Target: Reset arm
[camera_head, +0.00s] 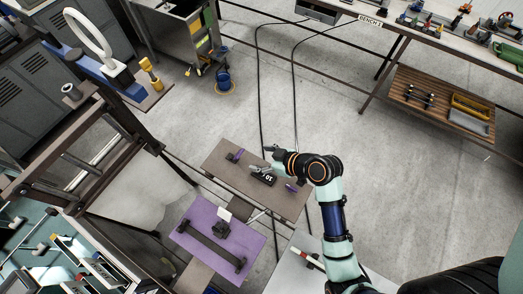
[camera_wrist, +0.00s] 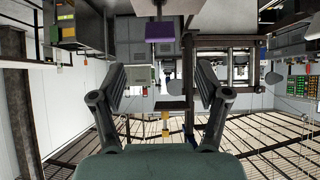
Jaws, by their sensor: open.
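My gripper (camera_wrist: 163,92) is open in the wrist view, with its two fingers apart and nothing between them. In the head view my gripper (camera_head: 268,151) is at the end of my bent arm, over the small brown table (camera_head: 222,158). A dark block marked with white characters (camera_head: 263,178) shows beside the gripper on that table. Whether the gripper touches anything on the table is not clear.
A purple board (camera_head: 188,247) with a dark bar stands in front of the table. A dark metal frame (camera_head: 85,150) stands at the left. A long bench (camera_head: 425,35) with parts and a wooden shelf (camera_head: 440,117) are at the upper right. The concrete floor (camera_head: 390,185) on the right is clear.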

